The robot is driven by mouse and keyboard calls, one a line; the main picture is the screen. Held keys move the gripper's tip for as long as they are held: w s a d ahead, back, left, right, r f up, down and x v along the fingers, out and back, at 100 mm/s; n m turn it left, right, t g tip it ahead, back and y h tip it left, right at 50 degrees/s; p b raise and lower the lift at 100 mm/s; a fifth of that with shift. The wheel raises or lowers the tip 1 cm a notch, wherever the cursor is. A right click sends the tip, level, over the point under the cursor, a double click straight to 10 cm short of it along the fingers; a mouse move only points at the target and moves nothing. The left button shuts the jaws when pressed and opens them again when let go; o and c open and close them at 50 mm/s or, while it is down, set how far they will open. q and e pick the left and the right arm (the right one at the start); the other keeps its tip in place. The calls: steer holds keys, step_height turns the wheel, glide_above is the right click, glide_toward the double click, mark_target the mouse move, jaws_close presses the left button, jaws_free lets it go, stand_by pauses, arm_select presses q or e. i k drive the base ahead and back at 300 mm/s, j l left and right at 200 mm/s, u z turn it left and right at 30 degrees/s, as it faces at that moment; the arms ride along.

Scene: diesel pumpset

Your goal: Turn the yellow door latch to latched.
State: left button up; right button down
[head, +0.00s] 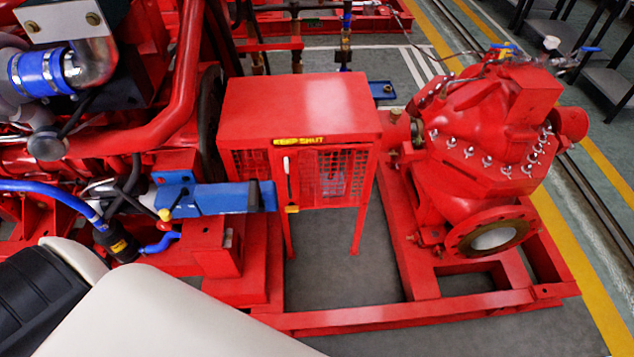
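The yellow door latch (291,209) is a small piece low on the front of the red guard box (300,105), near the left edge of its mesh door (332,180). It looks roughly horizontal, but it is too small to tell its exact turn. A pale upright handle (288,180) sits just above it. The door looks closed or nearly so, under a yellow "KEEP SHUT" label (305,141). Neither gripper shows. A white and black arm part of mine fills the lower left corner, apart from the latch in the picture.
A blue block (220,198) with a dark end juts close to the latch's left. Engine pipes and a blue hose (45,187) crowd the left. The red pump (480,150) stands right of the box. Red base rails (420,313) run below; grey floor shows between them.

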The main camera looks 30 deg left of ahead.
mark_target(291, 207)
steer(key=u, duration=1.05)
